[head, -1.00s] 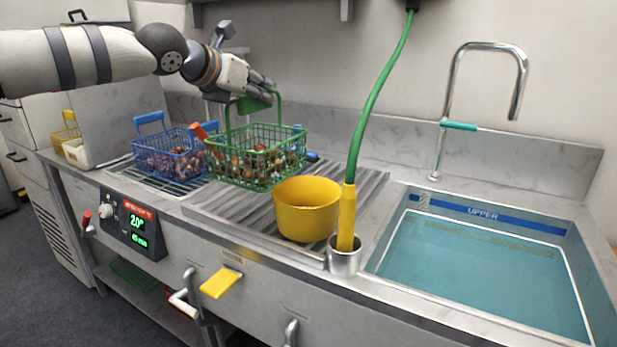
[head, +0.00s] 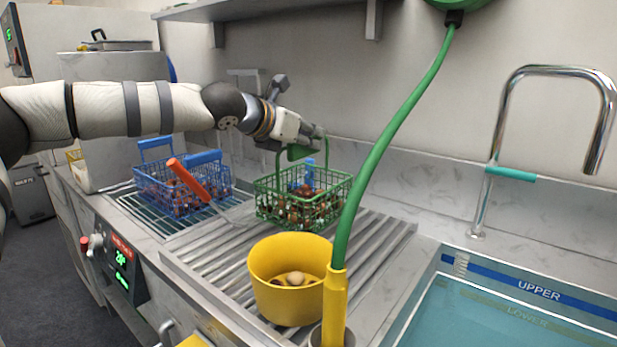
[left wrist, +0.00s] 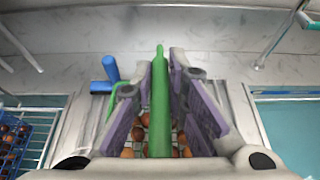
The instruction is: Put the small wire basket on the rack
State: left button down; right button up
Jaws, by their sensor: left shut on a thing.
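The small green wire basket (head: 275,207) holds brown chestnuts and hangs roughly upright behind the yellow pot. My left gripper (head: 308,143) is above it, shut on its green handle. In the left wrist view the handle (left wrist: 160,105) runs between the two finger pads, with chestnuts below. The ribbed steel rack (head: 215,262) lies under and in front of the basket. I cannot tell whether the basket's bottom touches it. My right gripper is not in view.
A yellow pot (head: 268,292) stands on the rack's front part. A green hose (head: 385,140) with a yellow nozzle rises right of the basket. A blue wire basket (head: 165,190) and an orange-handled tool (head: 188,180) are to the left. The water-filled sink (head: 490,320) is right.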

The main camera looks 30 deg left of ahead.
aim_at(289, 145)
pick_arm(q)
notch_tip(289, 145, down, 5)
jog(key=shift+w+b, duration=0.1)
jog(key=shift+b, duration=0.5)
jog(key=shift+r, duration=0.15)
jog(key=c, duration=1.6)
grip_release()
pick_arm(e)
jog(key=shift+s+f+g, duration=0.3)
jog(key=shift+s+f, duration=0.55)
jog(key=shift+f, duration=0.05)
pick_arm(q)
jog(key=p+v, duration=0.1)
jog(key=v, duration=0.1)
jog(key=r+p+v, duration=0.1)
jog(key=v, duration=0.4)
jog(key=shift+d+r+p, duration=0.1)
jog(key=shift+r+p, duration=0.2)
jog(key=shift+p, duration=0.1)
jog(key=s, duration=0.4)
jog(key=shift+s+a+r, duration=0.15)
jog(key=shift+s+a, duration=0.05)
jog(key=shift+s, duration=0.1)
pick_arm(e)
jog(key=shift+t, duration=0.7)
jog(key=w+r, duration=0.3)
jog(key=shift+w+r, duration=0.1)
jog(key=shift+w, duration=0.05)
